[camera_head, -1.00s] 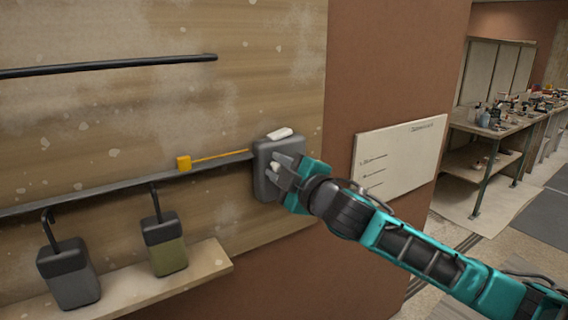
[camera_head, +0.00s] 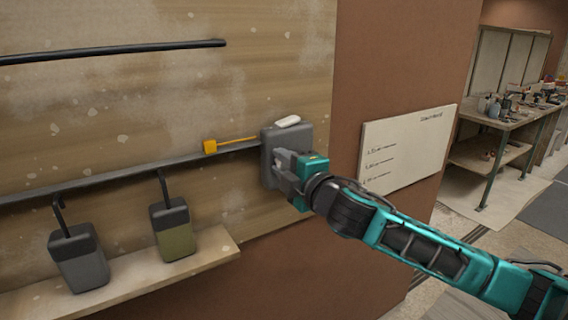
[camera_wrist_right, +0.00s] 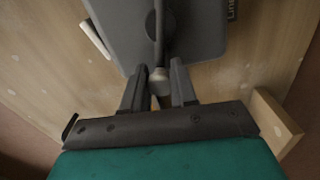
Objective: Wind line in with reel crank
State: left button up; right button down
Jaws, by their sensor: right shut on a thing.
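The grey reel box (camera_head: 268,160) is fixed to the plaster-spotted board at the right end of a dark rail. It also fills the top of the right wrist view (camera_wrist_right: 200,30). My right gripper (camera_head: 284,172) is at the front of the reel. In the right wrist view its fingers (camera_wrist_right: 159,88) are shut on the pale knob of the crank (camera_wrist_right: 159,75), whose dark arm crosses the reel face. My left gripper is not in view.
A white piece (camera_head: 288,121) sits on top of the reel. A grey canister (camera_head: 78,262) and an olive one (camera_head: 174,234) stand on a ledge (camera_head: 140,283) below. A dark bar (camera_head: 120,50) crosses above. A white sign (camera_head: 408,150) and cluttered workbench (camera_head: 510,120) are rightward.

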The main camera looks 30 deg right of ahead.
jog(key=c, duration=0.9)
grip_release()
jog(key=shift+s, duration=0.1)
jog(key=s+b, duration=0.1)
jog(key=s, duration=0.7)
jog(key=s+d+b, duration=0.1)
jog(key=s, duration=0.3)
jog(key=shift+s+b, duration=0.3)
jog(key=shift+s, duration=0.05)
